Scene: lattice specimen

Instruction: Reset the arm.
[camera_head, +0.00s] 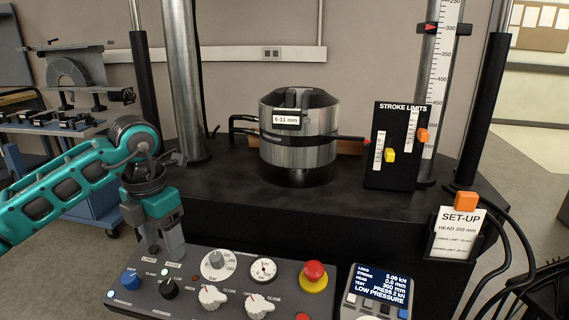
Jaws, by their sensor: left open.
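My left arm comes in from the left, teal and black, with its wrist bent downward. My left gripper (163,255) points down at the back left edge of the dark control panel (330,291), in front of the black machine table. It is open, and I see nothing between its fingers. I cannot tell whether the fingertips touch the panel. The gripper hides part of the panel's back left corner. My right arm and right gripper do not show.
Behind are a steel cylinder (298,140), a stroke-limits board (395,147) and steel columns. A set-up card (457,235) hangs at right.

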